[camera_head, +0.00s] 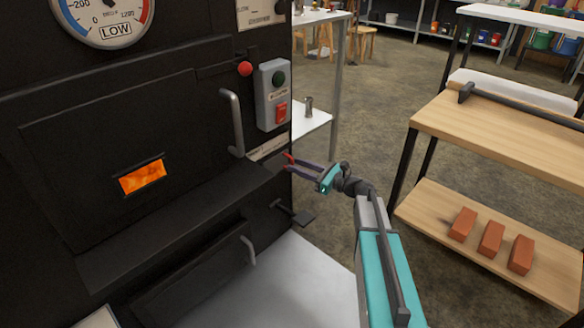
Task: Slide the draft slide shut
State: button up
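A black evaporator front (110,130) fills the left side. I cannot tell for sure which part is the draft slide. A dark rod with a flat tab (296,214) sticks out low at the front's right edge. A red ball knob (245,69) sits on a dark bar higher up. My gripper (288,163), with red-tipped fingers, is at the right edge of the front, below a small label plate (268,148) and above the tab. It looks open and empty, with a gap between the fingertips. I see no clear contact with the tab or knob.
A firebox door with a glowing window (142,177) and grey handle (233,122) is at left. A switch box (274,95) is beside it. A lower door has a small handle (248,250). A wooden shelf (440,222) with bricks (491,239) stands right. Floor between is clear.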

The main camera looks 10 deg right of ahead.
aim_at(292, 164)
jog(key=shift+b+x, duration=0.4)
jog(key=shift+x, duration=1.15)
grip_shut()
